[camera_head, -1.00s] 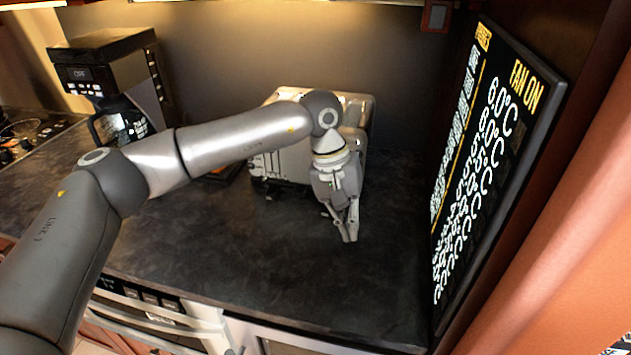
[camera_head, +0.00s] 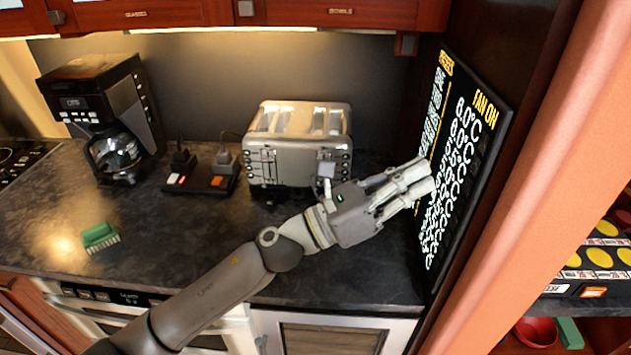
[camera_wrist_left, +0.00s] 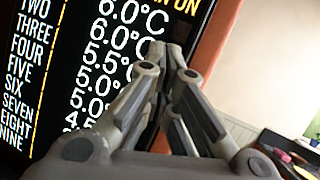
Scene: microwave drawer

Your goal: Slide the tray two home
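My left gripper (camera_head: 428,176) is raised over the right end of the dark counter, its fingers pointing right toward the black display panel (camera_head: 462,150). In the left wrist view the fingers (camera_wrist_left: 165,50) lie close together with nothing between them, in front of the panel's list of numbered rows and temperatures (camera_wrist_left: 75,70). At the right edge of the head view is a dark tray-like tier with yellow discs (camera_head: 598,257) and labels on its front. I cannot tell which tray is tray two. My right gripper is not in view.
On the counter stand a coffee maker (camera_head: 105,115), a power strip (camera_head: 200,180), a toaster (camera_head: 297,150) and a green brush (camera_head: 100,237). An orange upright (camera_head: 540,170) separates the panel from the shelves at right. A red bowl (camera_head: 535,331) sits below the tier.

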